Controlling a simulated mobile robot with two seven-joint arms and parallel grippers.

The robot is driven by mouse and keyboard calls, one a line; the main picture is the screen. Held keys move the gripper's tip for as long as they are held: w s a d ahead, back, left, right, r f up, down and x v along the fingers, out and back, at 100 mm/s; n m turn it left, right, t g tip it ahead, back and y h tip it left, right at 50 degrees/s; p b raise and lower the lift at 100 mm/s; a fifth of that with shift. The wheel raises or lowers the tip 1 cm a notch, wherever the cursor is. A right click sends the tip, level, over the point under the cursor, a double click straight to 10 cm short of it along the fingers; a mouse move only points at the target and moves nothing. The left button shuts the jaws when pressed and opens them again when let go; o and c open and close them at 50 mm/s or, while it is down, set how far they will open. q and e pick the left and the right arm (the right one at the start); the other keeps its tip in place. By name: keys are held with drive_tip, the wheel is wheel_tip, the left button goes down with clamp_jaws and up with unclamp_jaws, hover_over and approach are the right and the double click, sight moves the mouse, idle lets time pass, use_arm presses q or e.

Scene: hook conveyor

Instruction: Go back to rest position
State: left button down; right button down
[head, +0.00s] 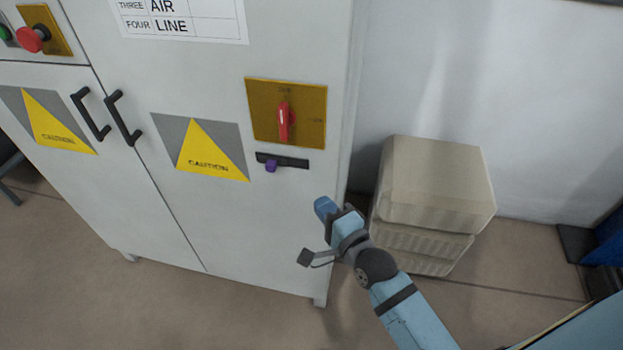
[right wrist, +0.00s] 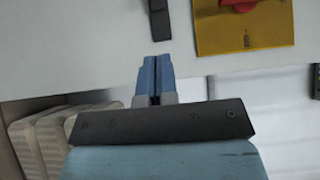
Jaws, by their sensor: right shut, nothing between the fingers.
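My right gripper (head: 325,207) is in front of the lower right part of the grey cabinet (head: 200,225), below the black slot with a purple knob (head: 271,165). Its blue fingers are together and empty, and they also show in the right wrist view (right wrist: 155,75). The fingers are apart from the knob and from the red rotary switch (head: 285,120) on its yellow plate. In the right wrist view the yellow plate (right wrist: 243,35) is at the upper right. My left gripper is not in view.
Beige stacked boxes (head: 437,185) stand on the floor right of the cabinet, close behind my right arm. Two black door handles (head: 122,118) stick out from the cabinet. A red button (head: 33,39) is at the upper left. The floor before the cabinet is clear.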

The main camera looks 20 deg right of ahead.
drive_tip(key=s+f+n+g+p, duration=0.2)
drive_tip(key=s+f+n+g, duration=0.4)
drive_tip(key=s+f+n, duration=0.9)
drive_tip(key=n, duration=0.3)
drive_tip(key=shift+d+f+n+g+p, duration=0.25)
drive_tip(key=shift+d+n+g+p, duration=0.05)
drive_tip(key=shift+n+p, duration=0.1)
